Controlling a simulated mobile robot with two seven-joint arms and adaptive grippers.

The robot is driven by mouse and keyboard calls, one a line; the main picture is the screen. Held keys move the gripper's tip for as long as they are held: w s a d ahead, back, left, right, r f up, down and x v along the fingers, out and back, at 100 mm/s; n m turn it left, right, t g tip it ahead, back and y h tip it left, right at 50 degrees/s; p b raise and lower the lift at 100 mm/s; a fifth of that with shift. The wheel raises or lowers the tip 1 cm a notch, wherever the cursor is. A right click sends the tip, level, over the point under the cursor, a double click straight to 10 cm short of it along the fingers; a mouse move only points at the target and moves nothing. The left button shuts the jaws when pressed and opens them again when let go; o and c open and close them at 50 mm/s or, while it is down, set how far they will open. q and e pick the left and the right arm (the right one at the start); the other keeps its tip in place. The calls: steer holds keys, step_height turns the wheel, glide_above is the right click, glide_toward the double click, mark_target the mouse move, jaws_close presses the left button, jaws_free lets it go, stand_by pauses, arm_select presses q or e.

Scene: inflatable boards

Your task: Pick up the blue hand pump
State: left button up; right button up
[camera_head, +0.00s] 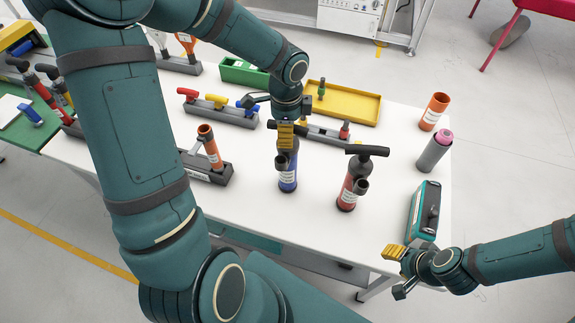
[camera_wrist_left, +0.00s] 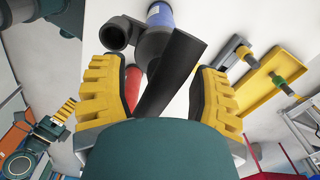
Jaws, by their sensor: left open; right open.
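The blue hand pump (camera_head: 288,176) stands upright on the white table, with a black T-handle on top and a black hose fitting at its side. My left gripper (camera_head: 285,136) is over its top, open. In the left wrist view, the pump's black handle (camera_wrist_left: 174,68) lies between the two yellow finger pads, with gaps beside it; the blue barrel (camera_wrist_left: 160,15) shows beyond. I cannot tell if a finger touches it. My right gripper (camera_head: 397,268) is open and empty at the table's right front corner.
A red hand pump (camera_head: 349,190) stands close to the right of the blue one. A grey holder with an orange tube (camera_head: 210,150) is to the left. A yellow tray (camera_head: 350,103) lies behind. A teal case (camera_head: 424,212) and a grey cylinder (camera_head: 434,153) are at the right.

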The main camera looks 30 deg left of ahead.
arm_select(q)
step_height(320, 180, down, 2)
steer(key=shift+f, duration=0.15)
jaws_close()
